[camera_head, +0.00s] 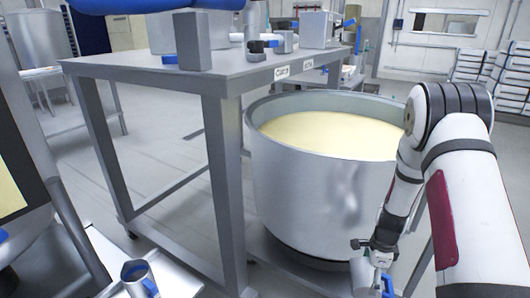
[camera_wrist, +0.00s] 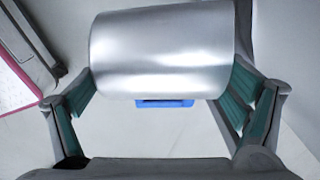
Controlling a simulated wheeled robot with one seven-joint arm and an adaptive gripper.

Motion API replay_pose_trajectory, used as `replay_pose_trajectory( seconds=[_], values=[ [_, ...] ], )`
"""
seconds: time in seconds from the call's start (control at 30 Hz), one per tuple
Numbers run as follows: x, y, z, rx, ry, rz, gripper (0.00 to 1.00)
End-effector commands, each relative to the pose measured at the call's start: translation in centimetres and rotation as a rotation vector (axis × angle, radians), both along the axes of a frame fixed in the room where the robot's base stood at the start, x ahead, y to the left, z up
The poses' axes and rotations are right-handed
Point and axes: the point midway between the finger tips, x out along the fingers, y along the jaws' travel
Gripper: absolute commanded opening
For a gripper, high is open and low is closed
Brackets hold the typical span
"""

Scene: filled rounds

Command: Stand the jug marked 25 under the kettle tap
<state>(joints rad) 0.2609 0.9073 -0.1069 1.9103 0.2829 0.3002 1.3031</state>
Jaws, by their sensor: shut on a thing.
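My gripper (camera_wrist: 165,88) is shut on a plain metal jug (camera_wrist: 160,48) with a blue handle, one finger on each side of it. In the head view the held jug (camera_head: 364,280) is small at the bottom, below my gripper (camera_head: 382,252) and in front of the kettle's lower right side. No number shows on it. The large steel kettle (camera_head: 290,200) holds pale yellow liquid. A small dark fitting beside my gripper may be the tap; I cannot tell.
A grey metal table (camera_head: 130,66) with labels on its edge stands left of the kettle, with several items and a blue object on top. A light surface (camera_head: 175,280) lies under the other jug. Open floor (camera_head: 150,150) shows beneath the table.

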Motion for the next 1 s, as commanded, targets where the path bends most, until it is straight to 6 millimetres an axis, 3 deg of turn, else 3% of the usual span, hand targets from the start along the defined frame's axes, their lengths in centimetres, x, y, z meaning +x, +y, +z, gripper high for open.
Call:
replay_pose_trajectory(
  seconds=[0.03, 0.27, 0.5, 0.7, 1.0],
  values=[
    [0.5, 1.4, 2.2, -0.001, -0.007, 0.122, 0.54],
    [-0.1, 7.0, 10.2, -0.002, -0.007, 0.693, 0.54],
    [-3.1, 12.4, 17.9, -0.006, -0.004, 1.282, 0.54],
    [-5.9, 15.0, 21.9, -0.005, 0.000, 1.633, 0.54],
    [-8.5, 16.5, 25.6, 0.003, 0.005, 1.904, 0.54]
  ],
)
